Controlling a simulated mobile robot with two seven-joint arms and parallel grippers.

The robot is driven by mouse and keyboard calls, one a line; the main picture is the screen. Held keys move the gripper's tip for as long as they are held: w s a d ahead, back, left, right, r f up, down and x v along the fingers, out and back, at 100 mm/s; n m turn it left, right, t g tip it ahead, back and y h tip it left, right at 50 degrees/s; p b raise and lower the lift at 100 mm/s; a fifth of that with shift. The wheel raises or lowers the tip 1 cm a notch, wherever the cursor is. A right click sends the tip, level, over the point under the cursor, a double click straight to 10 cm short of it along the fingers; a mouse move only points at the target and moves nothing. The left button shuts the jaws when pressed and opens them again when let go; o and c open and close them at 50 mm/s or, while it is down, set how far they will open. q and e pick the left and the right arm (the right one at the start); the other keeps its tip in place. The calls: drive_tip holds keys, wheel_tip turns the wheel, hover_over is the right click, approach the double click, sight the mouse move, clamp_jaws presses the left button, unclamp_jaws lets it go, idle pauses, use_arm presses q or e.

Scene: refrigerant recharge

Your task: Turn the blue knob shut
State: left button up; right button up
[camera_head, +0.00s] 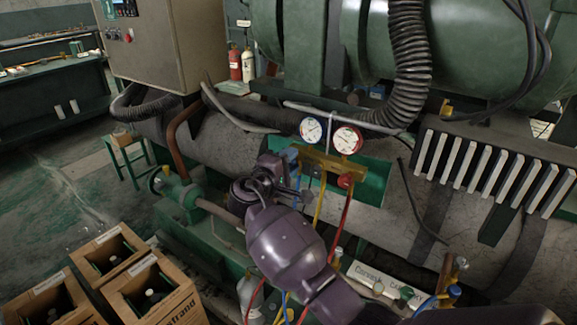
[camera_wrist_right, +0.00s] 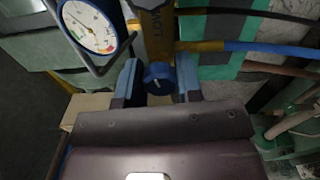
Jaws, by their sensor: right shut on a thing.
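The blue knob (camera_wrist_right: 158,78) sits at the lower end of the brass manifold block, near the "LOW" marking, in the right wrist view. My right gripper (camera_wrist_right: 157,88) has a finger on each side of it and is shut on it. In the head view the brass manifold (camera_head: 325,163) hangs in front of the large grey cylinder. My right gripper (camera_head: 288,164) is at its left end, where a bit of blue shows; the gripper hides most of the knob there. My left gripper is not in view.
A blue-rimmed gauge (camera_head: 312,129) and a red-rimmed gauge (camera_head: 348,139) sit above the manifold. A red knob (camera_head: 346,181) is at its right end. Yellow and red hoses (camera_head: 340,225) hang below. Cardboard boxes (camera_head: 153,290) stand at the lower left.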

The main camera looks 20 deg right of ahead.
drive_tip(key=shift+f+m+b, duration=0.2)
drive_tip(key=shift+m+b, duration=0.2)
drive_tip(key=shift+m, duration=0.4)
use_arm(q)
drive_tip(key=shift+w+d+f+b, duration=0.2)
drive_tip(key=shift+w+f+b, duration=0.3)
drive_tip(key=shift+b, duration=0.1)
use_arm(e)
drive_tip(key=shift+r+m, duration=0.15)
drive_tip(key=shift+m, duration=0.95)
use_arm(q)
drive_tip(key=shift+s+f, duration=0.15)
use_arm(e)
drive_tip(key=o, duration=0.9)
drive_tip(key=shift+d, duration=0.1)
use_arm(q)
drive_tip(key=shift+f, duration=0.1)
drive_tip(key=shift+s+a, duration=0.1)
